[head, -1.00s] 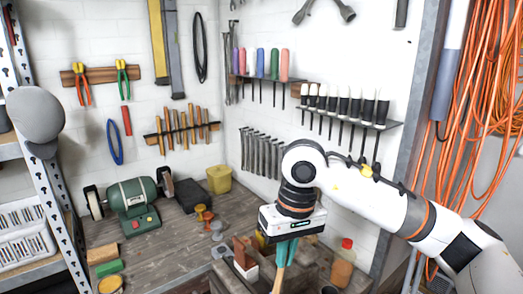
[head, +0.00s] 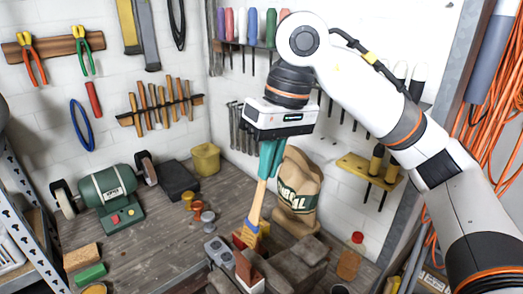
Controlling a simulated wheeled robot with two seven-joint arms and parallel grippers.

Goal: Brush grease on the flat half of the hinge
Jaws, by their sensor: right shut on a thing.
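My right gripper (head: 270,158), with teal fingers, points down and is shut on a brush (head: 256,206). The brush has a pale wooden handle and a blue band near its lower end, and it hangs tilted, its lower end in front of the vise area. Dark grey vise-like blocks (head: 302,249) stand at the bottom centre. Beside them are a reddish-brown block (head: 244,267) and a small grey metal piece (head: 217,250). I cannot make out the hinge or its flat half for certain. My left gripper is not in view.
A green bench grinder (head: 111,192), a black box (head: 178,181) and a yellow tub (head: 205,159) stand along the back wall. A sack (head: 298,187) stands behind the brush. An orange bottle with a red cap (head: 349,262) is at the right.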

